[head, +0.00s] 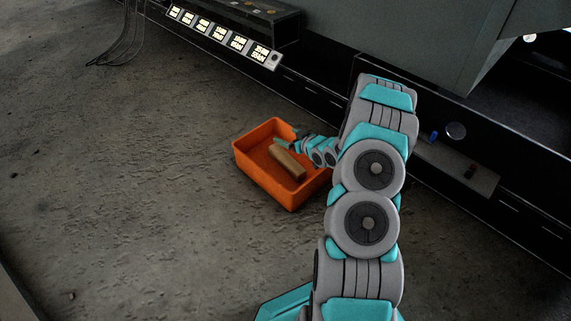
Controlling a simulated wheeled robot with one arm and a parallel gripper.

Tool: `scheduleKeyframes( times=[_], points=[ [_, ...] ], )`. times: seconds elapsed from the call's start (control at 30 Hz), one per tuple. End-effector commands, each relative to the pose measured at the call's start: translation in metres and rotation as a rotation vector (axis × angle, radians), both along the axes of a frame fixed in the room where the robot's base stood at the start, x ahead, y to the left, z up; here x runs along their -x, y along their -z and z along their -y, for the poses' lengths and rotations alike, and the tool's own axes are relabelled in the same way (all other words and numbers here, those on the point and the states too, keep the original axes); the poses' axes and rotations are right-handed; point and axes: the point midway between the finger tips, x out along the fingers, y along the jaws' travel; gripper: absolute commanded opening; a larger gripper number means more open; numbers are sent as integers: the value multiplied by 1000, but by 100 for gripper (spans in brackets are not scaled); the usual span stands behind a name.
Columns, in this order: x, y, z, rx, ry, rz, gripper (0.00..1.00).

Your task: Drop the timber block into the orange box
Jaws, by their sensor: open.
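The orange box (252,172) stands on the floor near the middle of the head view, open at the top. The timber block (288,164), a light brown bar, shows within the box's outline and appears to lie inside it, tilted across the picture. My gripper (283,143) is over the far right part of the box, just beyond the block's far end. Its jaws are open and small in this view. I cannot tell whether a finger touches the block. My arm hides part of the box's right side.
A dark machine enclosure (320,75) with a row of lit labels (219,34) runs along the back. A ledge with small red and blue parts (452,165) is at the right. Cables (122,45) hang at the upper left. The concrete floor (120,190) left of the box is clear.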

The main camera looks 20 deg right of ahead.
Motion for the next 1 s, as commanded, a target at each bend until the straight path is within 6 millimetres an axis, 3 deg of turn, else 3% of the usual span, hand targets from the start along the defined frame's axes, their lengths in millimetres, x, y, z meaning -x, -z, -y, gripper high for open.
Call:
scheduleKeyframes(
  times=[0.5, 1.0],
  points=[
    [63, -27, 15, 1, 2, 1, 91],
    [67, -29, 15, 0, 1, 0, 91]
  ],
)
